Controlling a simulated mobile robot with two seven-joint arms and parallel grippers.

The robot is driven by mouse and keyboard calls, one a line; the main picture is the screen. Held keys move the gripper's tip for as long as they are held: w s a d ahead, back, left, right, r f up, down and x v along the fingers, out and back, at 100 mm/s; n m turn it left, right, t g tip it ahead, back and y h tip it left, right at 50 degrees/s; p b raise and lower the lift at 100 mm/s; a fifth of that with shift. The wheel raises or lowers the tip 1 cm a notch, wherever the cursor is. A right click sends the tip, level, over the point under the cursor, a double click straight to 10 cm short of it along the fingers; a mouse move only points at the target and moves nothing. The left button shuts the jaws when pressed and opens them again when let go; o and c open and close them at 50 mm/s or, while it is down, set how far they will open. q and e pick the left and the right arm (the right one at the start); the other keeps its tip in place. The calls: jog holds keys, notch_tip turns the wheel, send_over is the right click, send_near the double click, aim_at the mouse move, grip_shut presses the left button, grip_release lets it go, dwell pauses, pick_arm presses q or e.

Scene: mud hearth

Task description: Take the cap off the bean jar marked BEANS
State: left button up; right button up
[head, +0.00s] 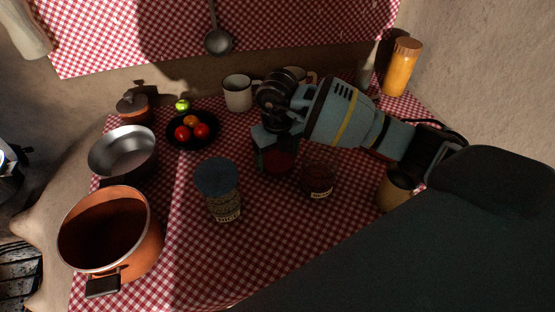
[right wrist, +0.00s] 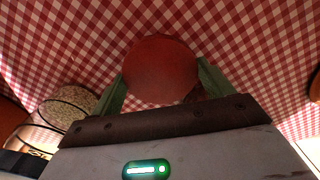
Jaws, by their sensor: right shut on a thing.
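My right gripper (head: 275,160) is shut on a round red cap (right wrist: 160,68), which sits between its two green fingers in the right wrist view. In the head view the cap is partly hidden by the fingers. A glass jar with dark red contents (head: 318,181) stands on the cloth just right of the gripper, apart from it. Its pale label is too small to read surely, and I see no distinct cap on it. My left gripper is not in view.
The table has a red checked cloth (head: 265,235). An orange pot (head: 157,235), a steel bowl (head: 123,154) and a dark fruit bowl (head: 180,146) stand left. A white mug (head: 238,94) is behind; an orange jar (head: 401,70) stands back right. The front middle is clear.

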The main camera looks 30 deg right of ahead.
aim_at(278, 159)
jog(key=shift+f, duration=1.1)
jog(key=shift+f, duration=0.15)
jog(key=o, duration=1.1)
jog(key=shift+c, duration=0.2)
jog(key=shift+r, duration=0.45)
notch_tip(278, 159, up, 11)
jog(key=shift+r+p, duration=0.2)
jog(key=shift+p, duration=0.1)
